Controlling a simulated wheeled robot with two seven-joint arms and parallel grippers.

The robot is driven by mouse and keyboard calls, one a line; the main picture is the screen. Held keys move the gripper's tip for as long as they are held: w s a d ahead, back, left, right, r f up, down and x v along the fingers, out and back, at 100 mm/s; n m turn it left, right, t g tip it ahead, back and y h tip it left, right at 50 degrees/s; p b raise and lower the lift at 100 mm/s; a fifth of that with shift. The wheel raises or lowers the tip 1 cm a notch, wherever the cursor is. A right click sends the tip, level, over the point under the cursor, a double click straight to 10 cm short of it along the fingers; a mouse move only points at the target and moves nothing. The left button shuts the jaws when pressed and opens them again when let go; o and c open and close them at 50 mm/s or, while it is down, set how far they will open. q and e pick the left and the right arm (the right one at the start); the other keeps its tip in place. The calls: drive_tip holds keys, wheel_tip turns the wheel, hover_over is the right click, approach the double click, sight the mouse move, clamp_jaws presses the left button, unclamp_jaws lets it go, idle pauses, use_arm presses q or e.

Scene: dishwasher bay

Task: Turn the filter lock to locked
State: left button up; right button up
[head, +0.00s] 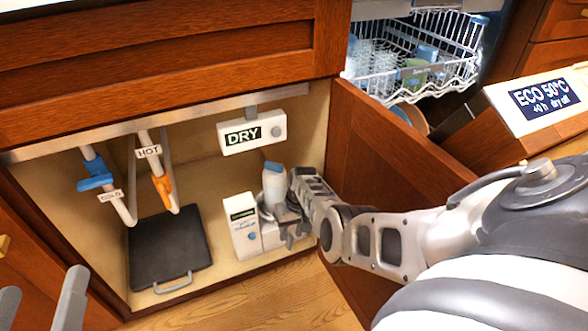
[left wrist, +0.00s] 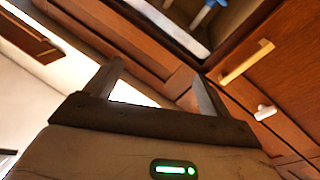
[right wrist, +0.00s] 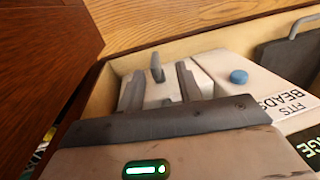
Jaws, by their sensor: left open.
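A grey upright lever (right wrist: 157,68), which looks like the filter lock, stands on a white block (right wrist: 160,92) in the right wrist view. My right gripper (right wrist: 158,82) is open, with one finger on each side of the lever; I cannot tell whether they touch it. In the head view my right gripper (head: 292,226) is low in the cabinet at the white filter unit (head: 272,236), and it hides the lever. No lock marking is readable. My left gripper (head: 40,302) is open and empty at the lower left; it also shows in the left wrist view (left wrist: 158,84).
A white box with a blue button (head: 242,226) stands left of the filter unit. A black tray (head: 168,250) lies further left, below the COLD (head: 95,180) and HOT (head: 163,185) valves. An open cabinet door (head: 372,150) stands right of my right gripper.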

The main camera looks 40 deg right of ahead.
use_arm(q)
wheel_tip(320, 180, down, 9)
drive_tip(key=s+a+g+y+p, duration=0.2)
drive_tip(key=g+y+p, duration=0.2)
drive_tip(key=p, duration=0.9)
drive_tip(key=g, duration=0.2)
drive_tip(key=shift+s+a+r+g+y, duration=0.15)
drive_tip(key=shift+s+a+g+y, duration=0.1)
drive_tip(key=shift+a+g+y, duration=0.15)
use_arm(e)
drive_tip(key=s+a+r, duration=0.8)
drive_tip(key=s+r, duration=0.1)
drive_tip(key=s, duration=0.1)
drive_tip(key=shift+s+a, duration=0.2)
drive_tip(key=shift+s, duration=0.05)
